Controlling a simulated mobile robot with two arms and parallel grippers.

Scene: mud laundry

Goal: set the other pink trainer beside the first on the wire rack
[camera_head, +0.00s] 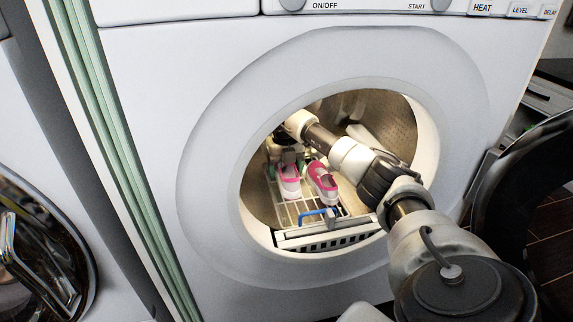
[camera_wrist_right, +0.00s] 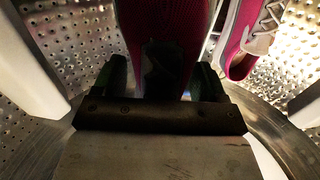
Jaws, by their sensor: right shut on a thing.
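Two pink and white trainers are side by side at the wire rack (camera_head: 297,211) inside the open drum. My right gripper (camera_head: 289,157) reaches in through the round door and is shut on the left trainer (camera_head: 289,181), at its far end. In the right wrist view this held trainer (camera_wrist_right: 168,25) is between the fingers (camera_wrist_right: 160,78). The other trainer (camera_head: 322,181) is just to its right, untouched by the gripper; it also shows in the wrist view (camera_wrist_right: 247,40). Whether the held trainer's sole touches the rack is hard to tell. My left gripper is out of view.
The white door rim (camera_head: 214,190) surrounds my arm closely. The rack has a blue handle or clip (camera_head: 318,212) at the front. Perforated drum wall (camera_wrist_right: 75,40) and pale drum paddles (camera_wrist_right: 28,65) stand around the gripper. The dark open door (camera_head: 530,190) is at the right.

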